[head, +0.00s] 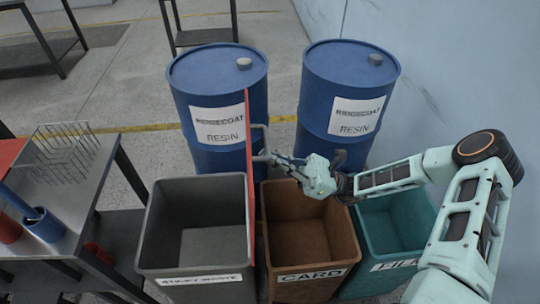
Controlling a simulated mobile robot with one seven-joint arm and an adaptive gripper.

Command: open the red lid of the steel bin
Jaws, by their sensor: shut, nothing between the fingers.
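The steel bin (195,280) is grey, has a label reading "STICKY WASTE" and stands at the lower middle left. Its mouth is uncovered and I see into its inside. The red lid (249,190) stands upright, seen almost edge-on, along the bin's right side. A grey bar handle (262,139) sticks out from the lid's right face. My gripper (276,158) is shut and empty, just right of the lid, with its tips close to the lower end of the handle. I cannot tell whether they touch.
A brown bin (310,285) labelled "CARD" stands open below my gripper, and a teal bin (398,250) stands right of it. Two blue resin drums (215,85) (350,80) stand behind. A metal table (80,190) with a wire basket (65,150) is at the left.

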